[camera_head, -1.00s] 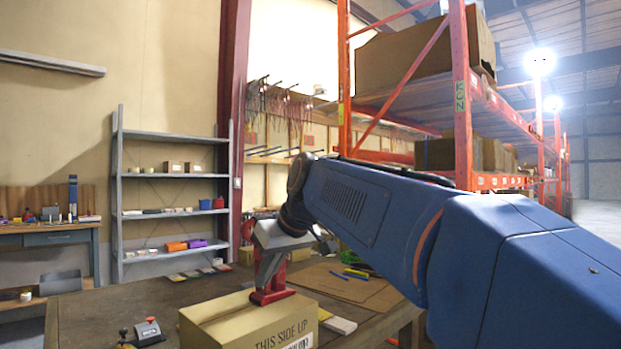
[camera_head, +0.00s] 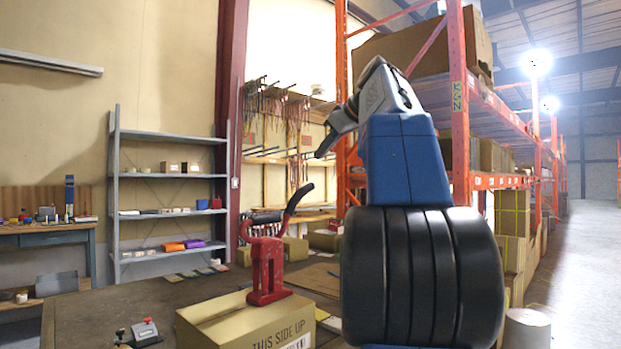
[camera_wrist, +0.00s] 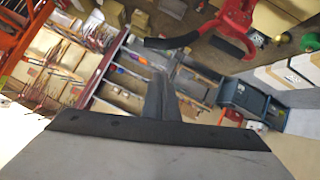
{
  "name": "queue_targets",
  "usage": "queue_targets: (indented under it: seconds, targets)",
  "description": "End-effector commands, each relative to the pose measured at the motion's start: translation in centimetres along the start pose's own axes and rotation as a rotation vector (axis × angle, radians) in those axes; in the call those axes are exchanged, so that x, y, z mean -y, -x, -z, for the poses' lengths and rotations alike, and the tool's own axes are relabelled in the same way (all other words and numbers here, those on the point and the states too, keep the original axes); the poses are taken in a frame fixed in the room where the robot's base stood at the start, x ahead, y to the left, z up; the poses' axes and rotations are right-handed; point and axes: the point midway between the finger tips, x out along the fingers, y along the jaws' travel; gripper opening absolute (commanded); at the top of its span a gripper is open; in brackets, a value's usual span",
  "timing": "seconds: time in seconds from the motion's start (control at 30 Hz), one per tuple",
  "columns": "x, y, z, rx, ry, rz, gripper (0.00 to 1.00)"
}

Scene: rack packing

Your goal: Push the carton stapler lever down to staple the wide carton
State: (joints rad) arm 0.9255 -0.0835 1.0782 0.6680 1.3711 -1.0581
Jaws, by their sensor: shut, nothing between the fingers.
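The wide carton (camera_head: 245,328), brown with "THIS SIDE UP" printed on it, sits on the table in the head view. The red carton stapler (camera_head: 266,268) stands on its top. Its lever (camera_head: 300,197), with a black grip, points up and to the right. My gripper (camera_head: 322,152) is shut and empty, raised above and right of the lever and apart from it. In the wrist view, the shut fingers (camera_wrist: 160,98) show at the centre. The red stapler (camera_wrist: 236,20) and its black lever grip (camera_wrist: 172,42) are near the top there.
A small device with a red knob (camera_head: 144,330) lies left of the carton. Flat cardboard (camera_head: 316,278) lies behind it on the table (camera_head: 85,318). A grey shelf (camera_head: 168,137) stands at the back left, and an orange rack (camera_head: 460,105) with boxes stands at the right.

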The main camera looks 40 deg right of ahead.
Motion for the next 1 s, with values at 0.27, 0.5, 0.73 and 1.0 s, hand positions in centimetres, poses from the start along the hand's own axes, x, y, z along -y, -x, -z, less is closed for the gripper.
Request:
queue_targets:
  seconds: [0.27,0.5,0.73,1.0]
  targets:
    - [-1.9,1.0,0.5,-0.016,0.033,-0.019,0.00]
    - [-1.9,1.0,0.5,-0.016,0.033,-0.019,0.00]
    - [-1.9,-0.1,0.5,-0.016,0.033,-0.017,0.00]
    - [-1.9,-4.6,0.6,-0.016,0.033,-0.015,0.00]
